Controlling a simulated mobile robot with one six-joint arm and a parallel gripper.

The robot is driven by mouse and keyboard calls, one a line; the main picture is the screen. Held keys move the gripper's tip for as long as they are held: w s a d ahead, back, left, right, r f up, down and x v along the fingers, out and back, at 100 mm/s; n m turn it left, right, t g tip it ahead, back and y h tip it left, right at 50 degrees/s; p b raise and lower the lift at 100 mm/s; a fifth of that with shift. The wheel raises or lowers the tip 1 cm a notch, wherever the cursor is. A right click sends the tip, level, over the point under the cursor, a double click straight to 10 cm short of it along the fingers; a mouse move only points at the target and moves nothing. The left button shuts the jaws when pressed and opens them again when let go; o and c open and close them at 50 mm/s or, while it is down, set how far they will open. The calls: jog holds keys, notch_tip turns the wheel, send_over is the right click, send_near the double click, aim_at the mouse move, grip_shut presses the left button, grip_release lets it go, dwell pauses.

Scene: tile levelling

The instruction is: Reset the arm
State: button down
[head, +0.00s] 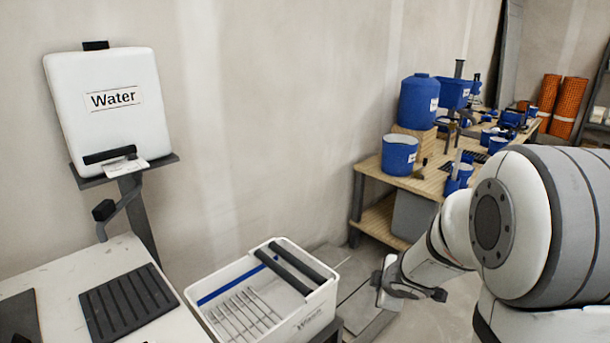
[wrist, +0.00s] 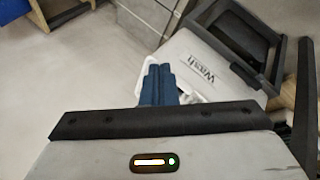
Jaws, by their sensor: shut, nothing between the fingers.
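My arm (head: 510,220) reaches in from the right of the head view, bent, with its wrist end low beside the wash bin. In the wrist view my gripper (wrist: 158,70) shows as dark blue fingers close together, with nothing seen between them. It points toward the floor and the white wash bin (wrist: 200,65). In the head view the fingers cannot be made out.
The wash bin (head: 310,310) with dark rollers and a grid stands left of my wrist. A white table (head: 60,280) with a black ribbed mat (head: 127,303) and a water tank (head: 105,115) are further left. A wooden bench (head: 425,185) holds blue containers behind.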

jog(key=s+d+r+m+g+h+p, duration=0.1)
jog(key=s+d+r+m+h+p, duration=0.2)
jog(key=r, duration=0.4)
jog(key=s+d+r+m+p, duration=0.1)
jog(key=s+r+m+p, duration=0.2)
jog(key=s+r+m, duration=0.3)
jog(key=s+a+r+m+g+y+p, duration=0.1)
jog(key=s+a+r+m+g+p, duration=0.1)
jog(key=s, duration=0.4)
jog(key=s+a+r+m+g+y+p, duration=0.1)
jog(key=s+a+r+m+g+p, duration=0.1)
jog(key=s+a+r, duration=0.3)
jog(key=shift+s+a+r+m+y, duration=0.3)
jog(key=shift+s+r+m, duration=0.6)
jog(key=shift+s, duration=0.35)
